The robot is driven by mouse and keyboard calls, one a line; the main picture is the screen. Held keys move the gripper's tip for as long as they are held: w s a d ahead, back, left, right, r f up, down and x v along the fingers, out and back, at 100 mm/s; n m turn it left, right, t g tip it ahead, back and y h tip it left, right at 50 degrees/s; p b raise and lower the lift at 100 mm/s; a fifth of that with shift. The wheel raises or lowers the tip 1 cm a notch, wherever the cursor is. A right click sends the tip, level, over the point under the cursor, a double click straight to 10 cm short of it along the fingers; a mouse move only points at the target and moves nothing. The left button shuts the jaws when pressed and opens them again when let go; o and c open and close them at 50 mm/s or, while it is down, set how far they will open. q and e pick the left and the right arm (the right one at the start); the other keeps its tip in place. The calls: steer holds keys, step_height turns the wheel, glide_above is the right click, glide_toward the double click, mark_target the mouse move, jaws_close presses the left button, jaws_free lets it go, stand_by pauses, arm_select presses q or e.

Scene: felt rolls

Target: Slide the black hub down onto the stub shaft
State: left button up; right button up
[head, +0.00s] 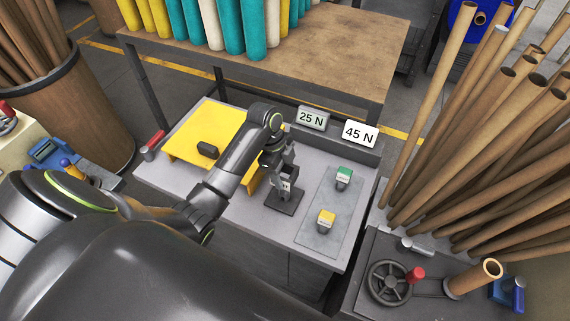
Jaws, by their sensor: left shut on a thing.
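My left gripper (279,165) reaches over the grey bench and points down above a flat dark plate (284,204). It is shut on a small dark piece (286,186), which appears to be the black hub. The gripper and the small scale hide most of its shape. I cannot tell whether it touches the plate or an upright on it. A short metal cylinder (406,243) stands on the dark machine at the right; I cannot tell whether it is the stub shaft. My right gripper is not in view.
Signs reading 25 N (311,118) and 45 N (360,133) stand behind. A yellow cover (188,158) lies left. A spoked wheel (388,283) and leaning tubes (500,150) are right.

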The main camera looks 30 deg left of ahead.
mark_target(284, 193)
arm_select(q)
steer(key=shift+w+a, duration=0.1)
steer(key=shift+a, duration=0.05)
steer(key=shift+f+b, duration=0.35)
steer(key=shift+f, duration=0.15)
steer(key=shift+f+b, duration=0.3)
steer(key=shift+f, duration=0.35)
steer(key=shift+b+x, duration=0.35)
steer(key=shift+x, duration=0.45)
steer(key=shift+a, duration=0.15)
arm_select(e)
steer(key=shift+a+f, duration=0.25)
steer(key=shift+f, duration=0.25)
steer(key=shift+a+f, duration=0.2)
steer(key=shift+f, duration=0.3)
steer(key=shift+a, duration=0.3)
arm_select(q)
steer(key=shift+f, duration=0.15)
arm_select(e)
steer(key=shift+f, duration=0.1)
